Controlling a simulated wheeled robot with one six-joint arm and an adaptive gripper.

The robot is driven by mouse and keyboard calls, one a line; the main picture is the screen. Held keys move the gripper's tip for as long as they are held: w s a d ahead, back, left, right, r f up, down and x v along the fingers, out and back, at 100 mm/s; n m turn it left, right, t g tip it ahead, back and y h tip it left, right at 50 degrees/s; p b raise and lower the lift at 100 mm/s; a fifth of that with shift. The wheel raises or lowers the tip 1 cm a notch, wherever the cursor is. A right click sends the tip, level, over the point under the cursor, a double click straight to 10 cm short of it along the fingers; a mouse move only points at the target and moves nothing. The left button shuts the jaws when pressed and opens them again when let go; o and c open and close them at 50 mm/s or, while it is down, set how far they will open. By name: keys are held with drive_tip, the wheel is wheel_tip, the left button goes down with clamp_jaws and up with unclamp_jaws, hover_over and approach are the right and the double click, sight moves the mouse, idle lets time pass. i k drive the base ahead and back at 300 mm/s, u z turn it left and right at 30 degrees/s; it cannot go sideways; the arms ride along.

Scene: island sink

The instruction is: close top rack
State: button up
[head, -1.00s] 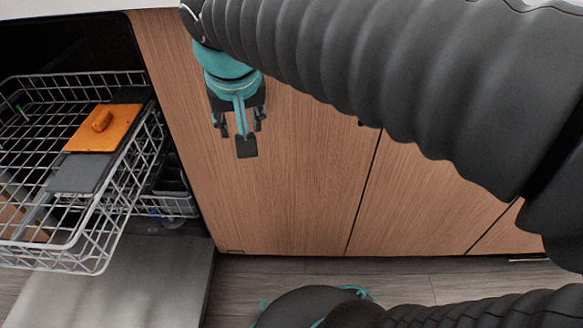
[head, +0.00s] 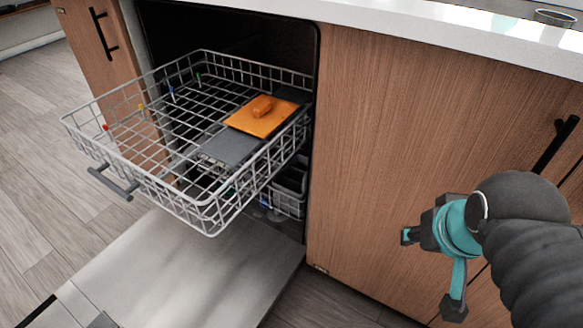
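The top rack (head: 212,212) is a white wire basket pulled out of the dishwasher, above the lowered door. A dark handle (head: 113,186) is on its front side, at the left. An orange item with a knob (head: 258,121) and a dark grey flat board (head: 232,149) lie in its right part. My gripper (head: 430,271) is at the right of the head view, in front of the wooden cabinet and well apart from the rack. Its fingers are spread and nothing is between them.
The dishwasher door (head: 195,265) lies open below the rack. A lower basket (head: 288,190) shows inside. Wooden cabinet fronts (head: 375,130) flank the opening under a white countertop (head: 420,40). Free floor (head: 40,160) lies to the left.

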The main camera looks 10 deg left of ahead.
sight(126, 195)
drive_tip(key=u, duration=1.9)
